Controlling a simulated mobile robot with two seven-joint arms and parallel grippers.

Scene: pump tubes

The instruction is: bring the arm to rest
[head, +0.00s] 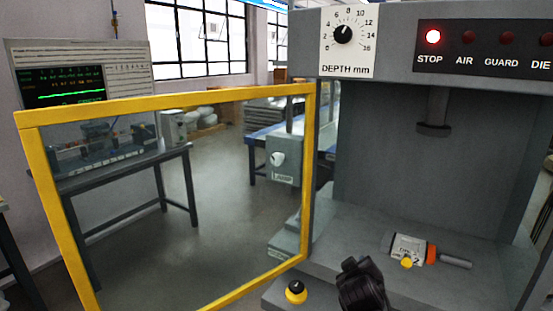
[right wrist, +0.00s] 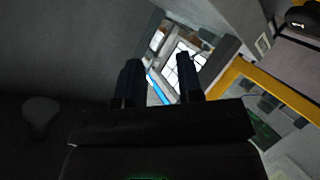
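My right gripper (head: 362,285) is a dark shape at the bottom of the head view, in front of the press bed and left of the grey die block (head: 408,248). In the right wrist view its two black fingers (right wrist: 158,72) stand apart with nothing between them. The block lies on the press bed (head: 345,235) with an orange ring (head: 431,253), a grey rod (head: 455,262) and a yellow knob (head: 407,262); the gripper is apart from it. My left gripper is in neither view.
The yellow-framed guard (head: 165,103) stands swung open to the left of the press. The press ram (head: 434,129) hangs raised over the bed. The red STOP lamp (head: 433,37) is lit. A yellow-and-black button (head: 296,291) sits at the front edge. A bench (head: 125,171) stands behind the guard.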

